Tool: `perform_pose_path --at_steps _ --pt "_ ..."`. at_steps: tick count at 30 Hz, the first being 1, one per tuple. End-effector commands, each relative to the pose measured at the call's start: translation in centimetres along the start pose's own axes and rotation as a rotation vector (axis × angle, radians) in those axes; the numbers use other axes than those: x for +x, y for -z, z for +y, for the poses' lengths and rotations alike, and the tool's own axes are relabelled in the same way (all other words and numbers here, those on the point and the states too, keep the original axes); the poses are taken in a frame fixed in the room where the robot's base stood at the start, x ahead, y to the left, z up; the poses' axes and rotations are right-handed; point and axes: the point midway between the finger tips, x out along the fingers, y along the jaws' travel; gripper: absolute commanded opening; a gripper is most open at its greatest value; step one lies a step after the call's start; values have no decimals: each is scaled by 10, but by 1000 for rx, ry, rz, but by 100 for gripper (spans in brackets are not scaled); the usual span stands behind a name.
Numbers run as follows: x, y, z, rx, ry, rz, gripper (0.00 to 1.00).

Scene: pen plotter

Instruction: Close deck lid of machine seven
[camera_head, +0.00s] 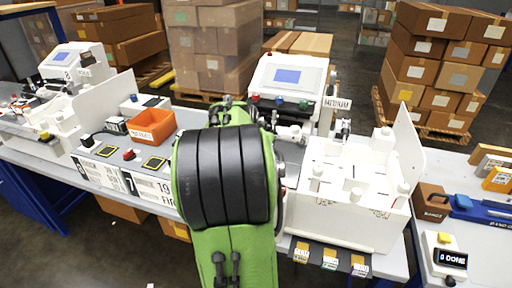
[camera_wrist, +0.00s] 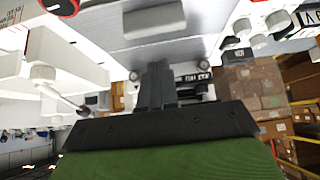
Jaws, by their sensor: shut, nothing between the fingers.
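A placard with a large 7 (camera_head: 148,186) stands at the bench front, left of my arm. The machine beside my arm has a screen housing (camera_head: 288,80) and a white deck box (camera_head: 355,215). A thin white panel (camera_head: 408,138), likely its lid, stands upright and slightly tilted at the box's right side, so the deck is open. My gripper (camera_wrist: 158,70) is shut and empty in the wrist view, just below a grey surface (camera_wrist: 110,32) with a pale bar (camera_wrist: 154,20). I cannot tell whether it touches. My green and black arm hides the gripper in the head view.
Another machine (camera_head: 75,68) with an upright white panel (camera_head: 113,92) stands at the left. An orange bin (camera_head: 152,125) lies between. At right are a blue tool (camera_head: 482,208) and a DONE box (camera_head: 446,256). Tags (camera_head: 329,257) line the front edge.

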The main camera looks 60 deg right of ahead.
Motion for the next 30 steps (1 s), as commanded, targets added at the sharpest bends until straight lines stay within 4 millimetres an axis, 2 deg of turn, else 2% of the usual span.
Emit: perform_pose_path --at_steps 1,5,18,25,30 --pt "8 -11 -1 -3 2 -4 0" --pt "19 -22 -1 -3 3 -3 0" --pt "22 -26 -1 -3 3 -1 0" --pt "36 -45 -1 -3 3 -1 0" --pt "37 -52 -1 -5 1 -8 0"
